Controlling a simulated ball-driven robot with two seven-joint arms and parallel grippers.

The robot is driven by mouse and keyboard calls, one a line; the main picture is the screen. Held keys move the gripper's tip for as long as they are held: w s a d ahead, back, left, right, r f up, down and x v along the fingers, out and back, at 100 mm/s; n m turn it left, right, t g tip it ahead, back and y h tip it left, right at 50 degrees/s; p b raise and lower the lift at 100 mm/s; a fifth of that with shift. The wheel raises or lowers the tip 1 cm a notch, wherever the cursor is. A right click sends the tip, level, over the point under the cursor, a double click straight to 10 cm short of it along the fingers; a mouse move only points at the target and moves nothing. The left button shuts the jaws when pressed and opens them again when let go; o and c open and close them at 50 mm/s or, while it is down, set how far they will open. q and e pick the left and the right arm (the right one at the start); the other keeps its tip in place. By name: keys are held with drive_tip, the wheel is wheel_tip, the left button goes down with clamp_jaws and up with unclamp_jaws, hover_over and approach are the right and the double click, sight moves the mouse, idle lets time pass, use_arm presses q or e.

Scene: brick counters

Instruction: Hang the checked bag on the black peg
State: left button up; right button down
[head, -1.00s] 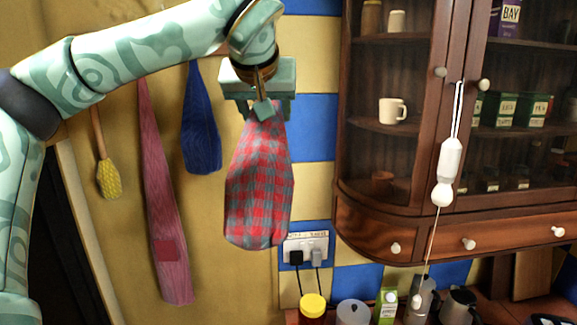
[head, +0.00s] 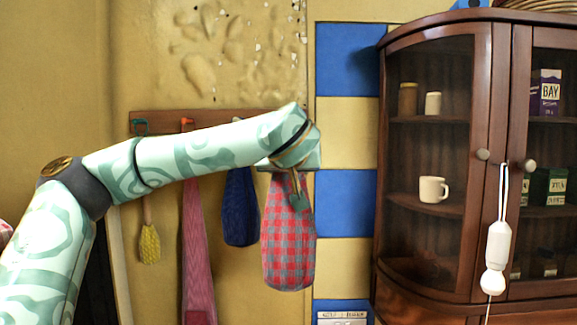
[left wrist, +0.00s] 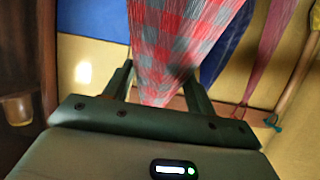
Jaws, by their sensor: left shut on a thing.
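The red and grey checked bag (head: 288,240) hangs upright from my left gripper (head: 288,178), in front of the yellow wall. In the left wrist view, my left gripper (left wrist: 160,98) is shut on the narrow top of the checked bag (left wrist: 185,40). A wooden peg rail (head: 160,124) runs along the wall behind my left arm. A green peg (head: 139,127) and an orange peg (head: 187,123) show on it. I cannot make out the black peg; my arm covers the rail's right part. My right gripper is not in view.
A blue bag (head: 239,215), a long pink bag (head: 197,260) and a yellow brush (head: 149,243) hang left of the checked bag. A dark wooden glass cabinet (head: 430,110) stands at the right, with a white pull (head: 496,255) hanging in front.

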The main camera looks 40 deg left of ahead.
use_arm(q)
drive_tip(key=shift+w+a+f+p, duration=0.1)
drive_tip(key=shift+w+a+p, duration=0.4)
drive_tip(key=shift+w+a, duration=0.55)
drive_tip(key=shift+p+x, duration=0.5)
drive_tip(key=shift+x, duration=1.9)
drive_tip(key=shift+w, duration=0.15)
drive_tip(key=shift+d, duration=0.1)
drive_tip(key=o, duration=1.1)
